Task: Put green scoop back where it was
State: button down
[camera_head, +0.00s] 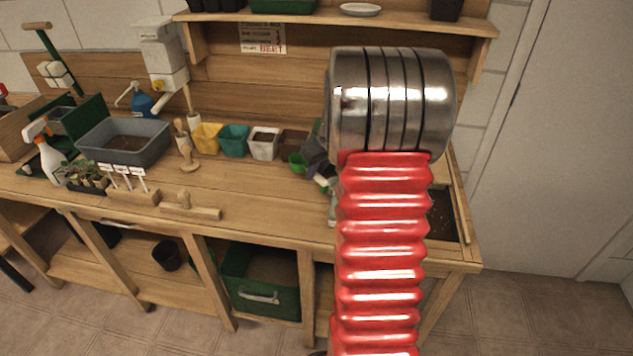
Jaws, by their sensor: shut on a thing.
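My gripper (314,158) is a dark grey shape right beside the scoop, partly covered by my own arm. It is shut on the scoop. The fingertips and the exact grip are hidden, and I cannot tell whether the scoop touches the bench.
Yellow (207,137), teal (233,141) and white (264,144) pots stand along the back. A grey tub (124,141), spray bottle (47,158), wooden dibber (187,150) and wooden tamper (190,210) are left. A soil tray (441,215) is right. The bench's front middle is clear.

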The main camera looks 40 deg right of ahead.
jog(key=shift+f, duration=0.1)
jog(key=shift+f, duration=2.15)
jog(key=shift+f, duration=0.1)
jog(key=c, duration=1.9)
grip_release()
jog(key=shift+c, duration=0.2)
jog(key=v, duration=1.2)
jog(key=shift+a, duration=0.1)
